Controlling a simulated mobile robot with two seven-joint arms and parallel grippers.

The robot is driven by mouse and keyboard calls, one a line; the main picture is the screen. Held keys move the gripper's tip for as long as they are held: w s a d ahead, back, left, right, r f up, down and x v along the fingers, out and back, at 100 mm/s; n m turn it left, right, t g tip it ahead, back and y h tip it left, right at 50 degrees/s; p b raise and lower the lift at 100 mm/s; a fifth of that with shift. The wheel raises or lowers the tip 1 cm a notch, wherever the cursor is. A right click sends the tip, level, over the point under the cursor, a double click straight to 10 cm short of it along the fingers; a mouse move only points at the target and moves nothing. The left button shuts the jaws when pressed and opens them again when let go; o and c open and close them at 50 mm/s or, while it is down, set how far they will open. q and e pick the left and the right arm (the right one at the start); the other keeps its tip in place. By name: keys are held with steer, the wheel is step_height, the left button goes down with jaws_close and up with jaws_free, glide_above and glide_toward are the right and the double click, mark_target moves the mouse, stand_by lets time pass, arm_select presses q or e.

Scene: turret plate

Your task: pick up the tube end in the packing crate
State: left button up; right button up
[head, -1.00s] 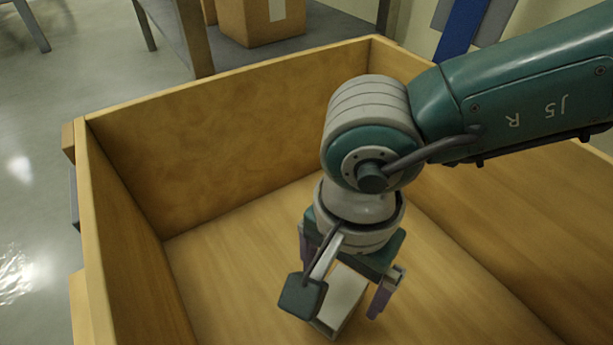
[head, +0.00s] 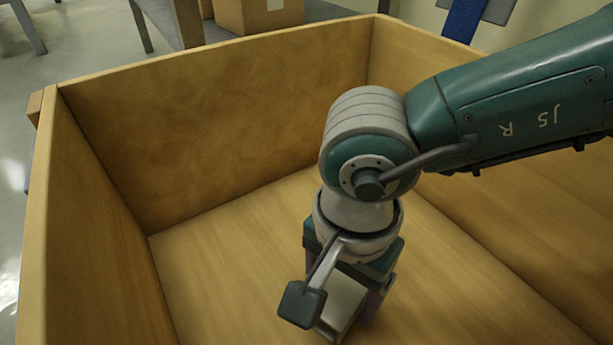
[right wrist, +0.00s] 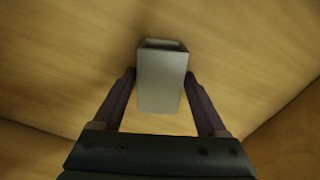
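The tube end (head: 343,302) is a pale grey, square-sided hollow piece inside the wooden packing crate (head: 215,130). In the right wrist view the tube end (right wrist: 162,80) lies between my two purple fingers, which sit close against its left and right sides. My right gripper (head: 352,312) points down into the crate and looks shut on the tube end; the wrist and a dark camera block partly hide the fingers in the head view. It also shows in the right wrist view (right wrist: 161,76). My left gripper is not in view.
The crate's tall back and left walls stand around my right gripper. The crate floor (head: 220,270) left of it is bare. Behind the crate, a cardboard box (head: 245,14) stands on a grey table. Grey floor lies to the left.

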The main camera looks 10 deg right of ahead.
jaws_close()
stand_by(0.4)
steer(key=shift+r, duration=0.15)
